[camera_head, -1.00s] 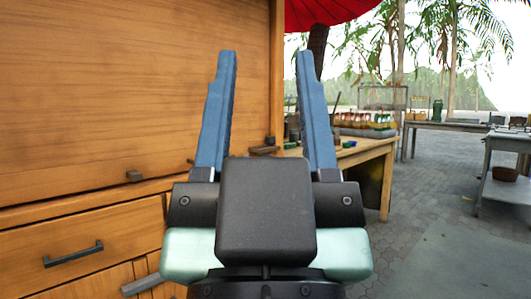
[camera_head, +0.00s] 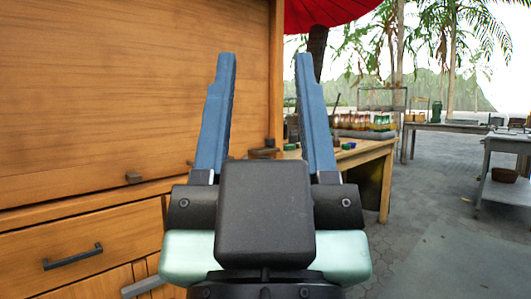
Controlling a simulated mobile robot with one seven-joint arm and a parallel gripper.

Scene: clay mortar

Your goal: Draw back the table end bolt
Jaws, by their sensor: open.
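My gripper (camera_head: 265,56) is open and empty, with its two blue fingers pointing up and away from the camera. A small dark fitting (camera_head: 264,152) shows between the fingers, at the right end of the wooden cabinet beside the table. It may be the table end bolt, but it is small and partly hidden behind my gripper body, so I cannot tell its position. The fingers do not close around it.
The wooden cabinet (camera_head: 110,90) fills the left side, with a drawer and its dark handle (camera_head: 73,257) below. A wooden table (camera_head: 372,153) with jars stands beyond my right finger. A grey table (camera_head: 508,143) is at far right. Paved floor between is clear.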

